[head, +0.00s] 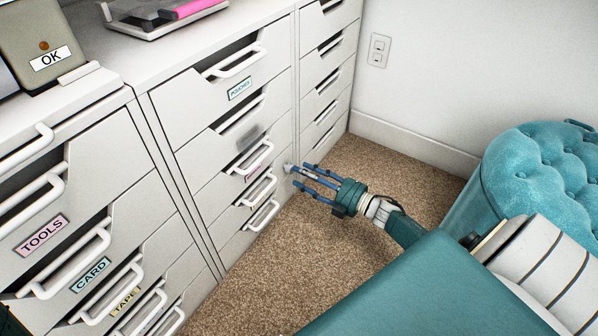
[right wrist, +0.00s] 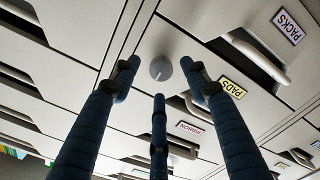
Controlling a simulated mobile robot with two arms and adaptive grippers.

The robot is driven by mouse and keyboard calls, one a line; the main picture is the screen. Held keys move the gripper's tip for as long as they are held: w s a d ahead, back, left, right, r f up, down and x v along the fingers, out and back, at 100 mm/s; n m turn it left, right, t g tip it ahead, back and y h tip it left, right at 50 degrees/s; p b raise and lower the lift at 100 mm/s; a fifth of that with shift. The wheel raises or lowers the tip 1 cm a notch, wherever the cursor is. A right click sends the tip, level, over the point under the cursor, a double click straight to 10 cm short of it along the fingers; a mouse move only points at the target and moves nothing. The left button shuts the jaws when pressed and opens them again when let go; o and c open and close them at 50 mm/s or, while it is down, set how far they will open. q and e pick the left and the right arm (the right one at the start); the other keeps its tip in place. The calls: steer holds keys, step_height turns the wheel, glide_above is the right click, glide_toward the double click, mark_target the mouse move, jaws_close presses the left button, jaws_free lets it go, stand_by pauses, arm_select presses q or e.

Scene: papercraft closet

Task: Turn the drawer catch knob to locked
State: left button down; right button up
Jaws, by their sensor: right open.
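The drawer catch knob (right wrist: 161,68) is a round grey dial with a thin pale line, set on the pale cabinet front in the right wrist view. My right gripper (right wrist: 160,85) has its three blue fingers spread open around the knob's outline, with visible gaps. I cannot tell how far the tips are from the cabinet face. In the head view my right gripper (head: 297,174) reaches left to the edge of the drawer cabinet (head: 205,150). The knob is small and unclear there, near the fingertips.
Drawers with protruding white handles (head: 262,216) line the cabinet beside the gripper. A teal tufted seat (head: 540,165) stands at the right. Brown carpet (head: 350,270) below is clear. A tray (head: 160,18) with a pink item sits on top.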

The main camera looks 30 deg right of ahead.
steer(key=v, duration=0.9)
steer(key=shift+s+d, duration=0.2)
steer(key=shift+s, duration=0.05)
